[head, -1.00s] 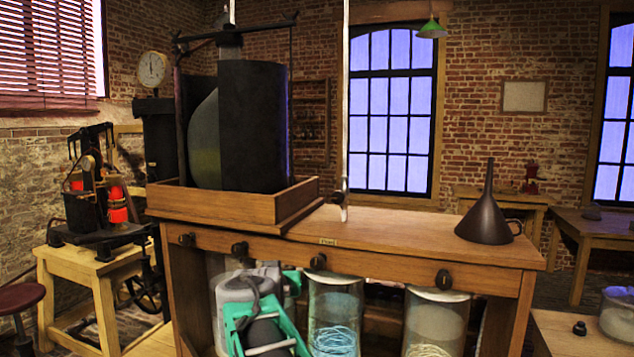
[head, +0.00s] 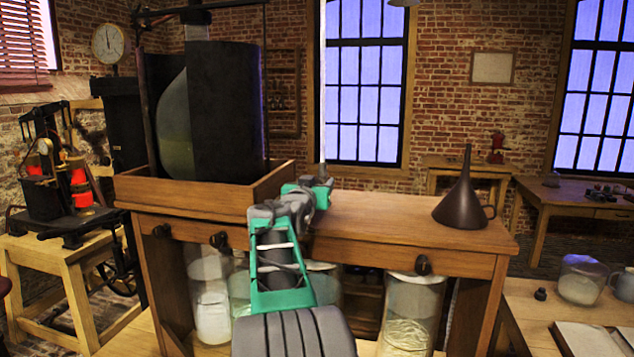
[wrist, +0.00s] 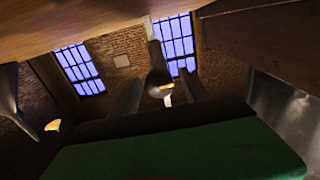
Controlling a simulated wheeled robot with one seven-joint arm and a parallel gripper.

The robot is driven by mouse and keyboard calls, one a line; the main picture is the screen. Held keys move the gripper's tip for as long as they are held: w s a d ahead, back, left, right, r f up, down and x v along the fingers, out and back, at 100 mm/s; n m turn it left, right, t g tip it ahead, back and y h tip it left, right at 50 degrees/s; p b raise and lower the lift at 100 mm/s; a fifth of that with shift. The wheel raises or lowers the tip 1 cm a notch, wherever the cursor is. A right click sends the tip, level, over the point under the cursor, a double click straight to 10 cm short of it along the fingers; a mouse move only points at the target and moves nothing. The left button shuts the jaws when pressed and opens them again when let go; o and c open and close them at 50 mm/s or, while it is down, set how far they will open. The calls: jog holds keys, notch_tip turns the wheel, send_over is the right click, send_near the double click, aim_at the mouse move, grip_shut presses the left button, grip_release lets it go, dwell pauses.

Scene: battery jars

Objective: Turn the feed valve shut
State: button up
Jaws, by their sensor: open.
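A thin pale vertical pipe (head: 322,90) comes down to the back of the wooden bench (head: 375,217). The feed valve appears to be at its lower end, where my gripper (head: 318,184) covers it in the head view. My gripper is over the bench top, close to the pipe foot. In the wrist view my gripper (wrist: 158,98) is open, with two dark fingers spread apart. A dark rounded piece (wrist: 157,79) shows between them, perhaps the valve. I cannot tell whether the fingers touch it or how far the valve is turned.
A large dark jar (head: 225,110) stands in a wooden tray (head: 205,197) left of my gripper. A dark funnel (head: 463,200) stands on the bench at the right. Glass jars (head: 410,310) stand under the bench. The bench top between pipe and funnel is clear.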

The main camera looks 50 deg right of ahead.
jog(key=shift+c, duration=0.2)
grip_shut()
jog(key=shift+f+m+b, duration=0.25)
jog(key=shift+m+b, duration=0.05)
jog(key=shift+b, duration=0.4)
jog(key=m+b, duration=0.1)
jog(key=b, duration=0.1)
jog(key=m+b, duration=0.1)
jog(key=b, duration=0.1)
jog(key=shift+f+m, duration=0.2)
jog(key=shift+m, duration=0.1)
jog(key=m+b, duration=0.4)
jog(key=b, duration=0.1)
jog(key=shift+s, duration=0.15)
jog(key=m+b, duration=0.4)
jog(key=m, duration=0.2)
jog(key=shift+r, duration=0.1)
jog(key=m+b, duration=0.2)
jog(key=m, duration=0.2)
jog(key=shift+m, duration=0.3)
jog(key=shift+r, duration=0.1)
